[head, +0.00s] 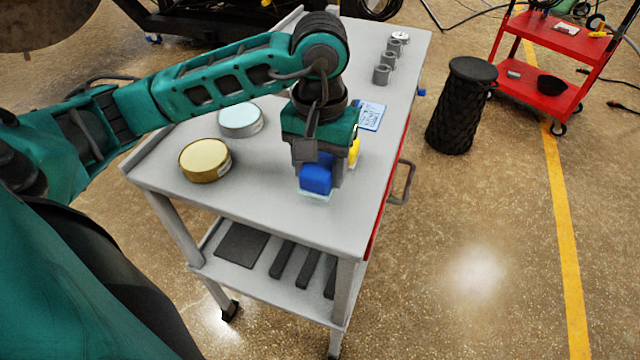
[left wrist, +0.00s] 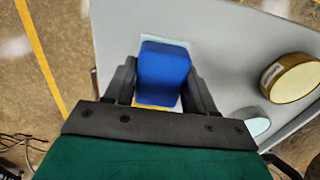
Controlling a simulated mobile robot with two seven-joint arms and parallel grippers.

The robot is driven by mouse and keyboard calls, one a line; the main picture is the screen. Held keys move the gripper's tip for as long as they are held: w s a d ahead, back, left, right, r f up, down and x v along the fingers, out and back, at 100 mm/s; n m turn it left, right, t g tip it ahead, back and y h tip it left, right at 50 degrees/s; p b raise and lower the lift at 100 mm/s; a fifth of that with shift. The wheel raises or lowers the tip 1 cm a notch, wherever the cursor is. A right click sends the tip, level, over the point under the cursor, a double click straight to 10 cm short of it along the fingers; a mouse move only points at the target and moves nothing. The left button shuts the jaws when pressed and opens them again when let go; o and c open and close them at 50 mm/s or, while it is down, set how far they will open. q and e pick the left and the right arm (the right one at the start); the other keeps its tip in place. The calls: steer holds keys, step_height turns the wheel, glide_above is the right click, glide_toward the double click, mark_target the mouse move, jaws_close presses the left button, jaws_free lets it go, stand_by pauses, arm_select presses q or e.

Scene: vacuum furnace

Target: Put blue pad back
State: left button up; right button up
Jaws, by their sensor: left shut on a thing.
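The blue pad (head: 316,179) is a small blue block in my left gripper (head: 320,182), low over the front part of the grey table top. A pale light-blue patch (head: 314,196) shows just under it; I cannot tell whether the pad touches it. In the left wrist view the blue pad (left wrist: 163,74) sits between the two dark fingers of the left gripper (left wrist: 163,80), which is shut on it. A yellow thing (head: 354,153) shows right behind the gripper, mostly hidden. My right gripper is not in view.
The grey table (head: 270,215) also bears a yellow-topped tin (head: 205,160), a light-blue-topped tin (head: 240,120), a blue card (head: 371,116) and several grey cylinders (head: 382,75) at the back. A black woven stool (head: 462,105) and a red cart (head: 540,95) stand to the right.

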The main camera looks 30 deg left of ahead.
mark_target(321, 164)
arm_select(q)
step_height(321, 164, down, 4)
steer(key=shift+f, duration=0.25)
steer(key=o, duration=1.1)
steer(key=shift+c, duration=0.2)
step_height(321, 164, up, 11)
steer(key=shift+r, duration=0.55)
